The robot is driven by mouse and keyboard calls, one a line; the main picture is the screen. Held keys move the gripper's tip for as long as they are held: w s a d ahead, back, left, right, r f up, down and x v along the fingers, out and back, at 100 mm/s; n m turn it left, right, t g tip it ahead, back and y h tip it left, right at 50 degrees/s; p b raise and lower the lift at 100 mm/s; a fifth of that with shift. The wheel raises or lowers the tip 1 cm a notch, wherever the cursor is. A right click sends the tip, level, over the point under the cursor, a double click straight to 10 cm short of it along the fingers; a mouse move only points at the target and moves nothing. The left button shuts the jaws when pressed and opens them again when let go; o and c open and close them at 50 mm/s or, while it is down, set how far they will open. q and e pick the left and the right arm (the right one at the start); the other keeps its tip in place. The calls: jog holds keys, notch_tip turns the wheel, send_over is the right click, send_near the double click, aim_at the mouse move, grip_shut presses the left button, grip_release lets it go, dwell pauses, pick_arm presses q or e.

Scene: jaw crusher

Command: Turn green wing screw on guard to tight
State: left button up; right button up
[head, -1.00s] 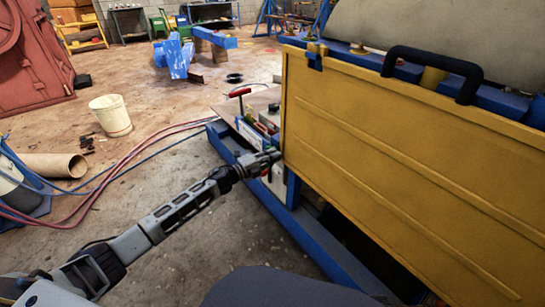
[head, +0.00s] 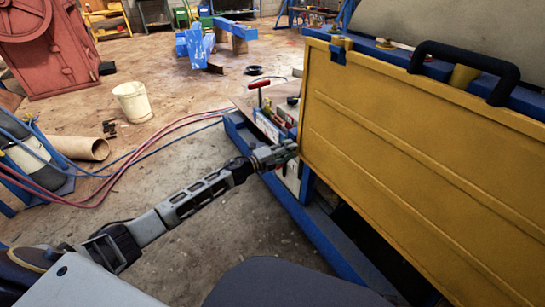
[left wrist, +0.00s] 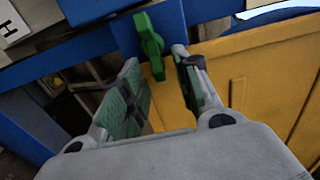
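The green wing screw (left wrist: 150,46) shows in the left wrist view, upright against the blue frame by the yellow guard's edge. The yellow guard (head: 420,150) stands at the right of the head view and also shows in the left wrist view (left wrist: 275,75). My left gripper (head: 283,153) is at the guard's left edge in the head view. In the left wrist view its fingers (left wrist: 163,85) are apart, with the screw just beyond the gap between their tips. I see no contact with the screw. In the head view the screw is hidden or too small to tell. My right gripper is not in view.
A black handle (head: 465,65) sits on the guard's top. A blue base rail (head: 310,235) runs along the floor below. A red-handled lever (head: 259,88) stands behind my gripper. Hoses (head: 125,175), a bucket (head: 132,102) and a tube (head: 82,148) lie on the floor at left.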

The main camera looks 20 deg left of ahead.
pick_arm(q)
jog(key=v, duration=1.1)
jog(key=shift+s+a, duration=0.25)
dwell(0.4)
dwell(0.6)
